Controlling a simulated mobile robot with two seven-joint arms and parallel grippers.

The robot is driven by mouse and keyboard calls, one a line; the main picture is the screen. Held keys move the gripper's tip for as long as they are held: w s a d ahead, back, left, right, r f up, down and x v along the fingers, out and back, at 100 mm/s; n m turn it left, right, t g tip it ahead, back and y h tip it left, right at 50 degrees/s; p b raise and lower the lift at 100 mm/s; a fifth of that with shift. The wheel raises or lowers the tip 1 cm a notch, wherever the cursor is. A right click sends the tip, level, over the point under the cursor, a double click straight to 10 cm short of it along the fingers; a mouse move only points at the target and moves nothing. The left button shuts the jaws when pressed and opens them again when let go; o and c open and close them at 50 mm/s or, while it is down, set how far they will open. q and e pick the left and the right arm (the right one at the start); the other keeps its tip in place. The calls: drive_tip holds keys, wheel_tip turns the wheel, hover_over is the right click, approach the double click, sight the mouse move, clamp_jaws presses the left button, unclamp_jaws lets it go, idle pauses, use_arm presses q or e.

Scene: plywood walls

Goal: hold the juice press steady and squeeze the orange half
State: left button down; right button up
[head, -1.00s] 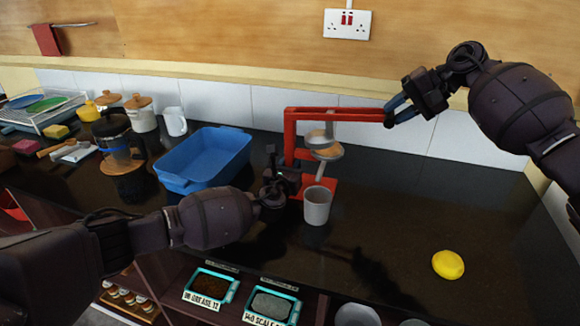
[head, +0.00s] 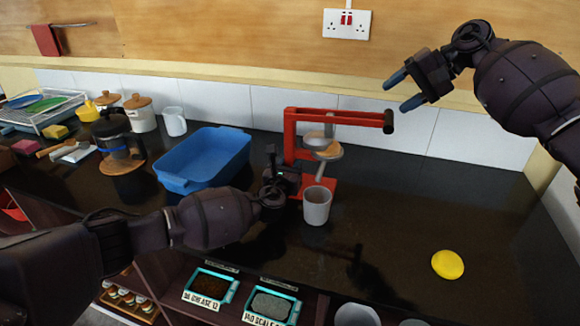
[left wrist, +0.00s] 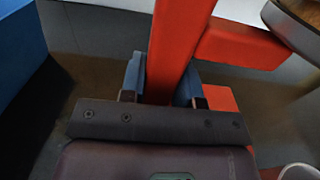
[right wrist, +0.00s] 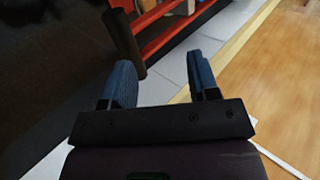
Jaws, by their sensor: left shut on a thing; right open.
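The red juice press (head: 290,135) stands upright on the dark counter, its lever (head: 350,116) about level and ending in a dark handle (head: 388,121). My left gripper (head: 283,180) is shut on the press's red upright, which shows between its fingers in the left wrist view (left wrist: 165,75). My right gripper (head: 402,92) is open and empty, above and right of the handle, apart from it. In the right wrist view the handle (right wrist: 123,42) lies beyond the left finger. A grey cup (head: 317,206) stands at the press's front.
A yellow round thing (head: 447,264) lies on the counter at right. A blue basin (head: 205,160) stands left of the press, a French press (head: 118,143) further left. The wall is close behind. The right counter is mostly clear.

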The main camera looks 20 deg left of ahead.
drive_tip(key=shift+r, duration=2.1)
use_arm(q)
drive_tip(key=c, duration=0.8)
unclamp_jaws()
drive_tip(key=shift+a, duration=0.1)
drive_tip(key=s, duration=1.2)
